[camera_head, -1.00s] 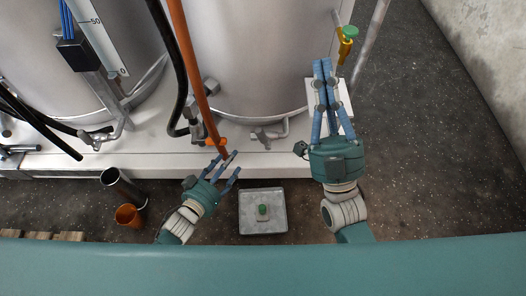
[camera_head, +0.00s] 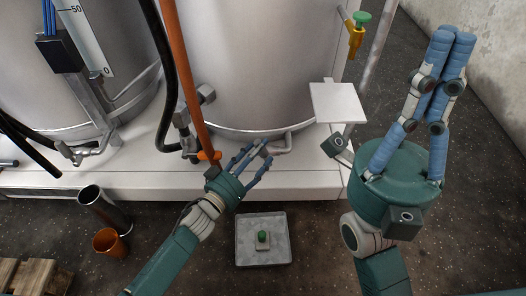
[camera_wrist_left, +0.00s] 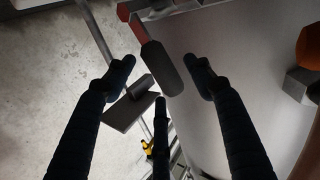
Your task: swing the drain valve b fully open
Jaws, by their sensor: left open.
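A drain fitting with a short grey lever (camera_head: 276,146) projects from the foot of the right tank (camera_head: 245,65). I cannot read a label that marks it as valve b. My left gripper (camera_head: 256,158) is open, with its fingertips just left of this fitting. In the left wrist view a dark grey lever with a rounded end (camera_wrist_left: 161,68) lies beyond and between the open fingers (camera_wrist_left: 160,80), apart from them. Its other end meets a red-edged part (camera_wrist_left: 138,27). My right gripper (camera_head: 452,50) is shut and empty, raised at the right.
An orange hose (camera_head: 186,80) and orange handle (camera_head: 209,156) are close left of my left gripper. A white plate (camera_head: 338,102) is at the skid corner.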

